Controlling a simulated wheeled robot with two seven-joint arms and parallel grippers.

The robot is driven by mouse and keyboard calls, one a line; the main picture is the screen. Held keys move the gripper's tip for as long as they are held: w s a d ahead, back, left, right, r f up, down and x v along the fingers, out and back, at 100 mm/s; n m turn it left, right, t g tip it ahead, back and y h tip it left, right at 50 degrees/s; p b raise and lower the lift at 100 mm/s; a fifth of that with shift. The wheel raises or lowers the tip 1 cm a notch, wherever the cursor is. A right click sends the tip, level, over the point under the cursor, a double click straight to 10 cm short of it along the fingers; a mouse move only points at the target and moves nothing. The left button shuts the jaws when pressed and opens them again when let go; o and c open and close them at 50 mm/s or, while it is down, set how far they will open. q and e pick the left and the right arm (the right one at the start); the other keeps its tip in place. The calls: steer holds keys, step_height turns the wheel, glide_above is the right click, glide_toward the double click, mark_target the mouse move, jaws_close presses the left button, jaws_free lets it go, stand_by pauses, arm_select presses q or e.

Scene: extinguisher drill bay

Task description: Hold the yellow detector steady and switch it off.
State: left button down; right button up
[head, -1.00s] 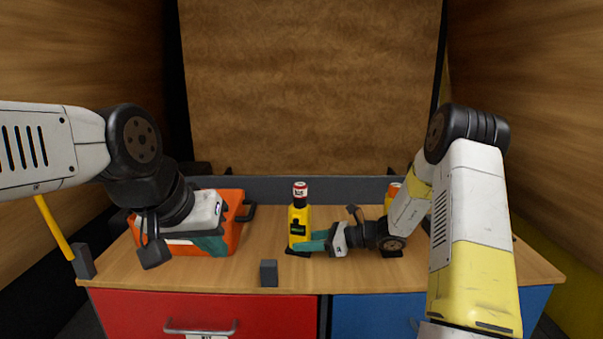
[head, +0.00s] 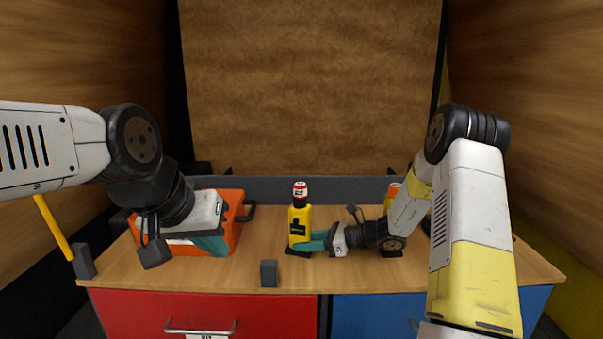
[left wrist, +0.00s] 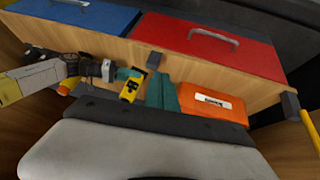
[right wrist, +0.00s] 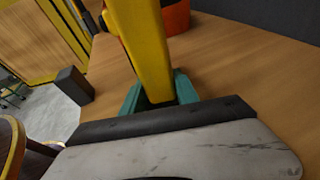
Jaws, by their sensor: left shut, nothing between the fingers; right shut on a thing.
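The yellow detector (head: 301,219) stands upright on the bench, with a red-and-white top and a dark face. It also shows in the left wrist view (left wrist: 129,90) and fills the upper middle of the right wrist view (right wrist: 140,40). My right gripper (head: 306,246), with teal fingers, is shut on its lower part from the right. My left gripper (head: 216,246) is shut and empty, left of the detector and apart from it, in front of the orange case. In the left wrist view its teal fingers (left wrist: 161,92) are together.
The orange case (head: 233,222) with a black handle lies behind my left gripper. A small grey block (head: 269,273) is at the bench's front edge. A yellow bar (head: 54,228) is at the left. An orange-topped thing (head: 392,189) is partly hidden by my right arm.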

mark_target(296, 221)
arm_select(q)
steer(key=w+d+f+n+g+h, duration=0.25)
steer(key=w+d+f+h, duration=0.2)
steer(key=d, duration=0.45)
steer(key=w+f+n+t, duration=0.1)
steer(key=w+f+n, duration=0.1)
steer(key=w, duration=0.1)
steer(key=w+f+n+t+h, duration=0.1)
steer(key=w+f+n, duration=0.1)
steer(key=w, duration=0.2)
steer(key=w+f+n+t+h, duration=0.1)
steer(key=w+f+n, duration=0.1)
steer(key=w+n, duration=0.1)
steer(key=shift+w+a+f+t+h, duration=0.1)
steer(key=shift+w+a+t+h, duration=0.15)
steer(key=shift+w+a, duration=0.15)
steer(key=w+d, duration=0.2)
steer(key=w, duration=0.5)
steer(key=shift+w+d, duration=0.25)
steer(key=shift+w, duration=0.15)
stand_by(0.7)
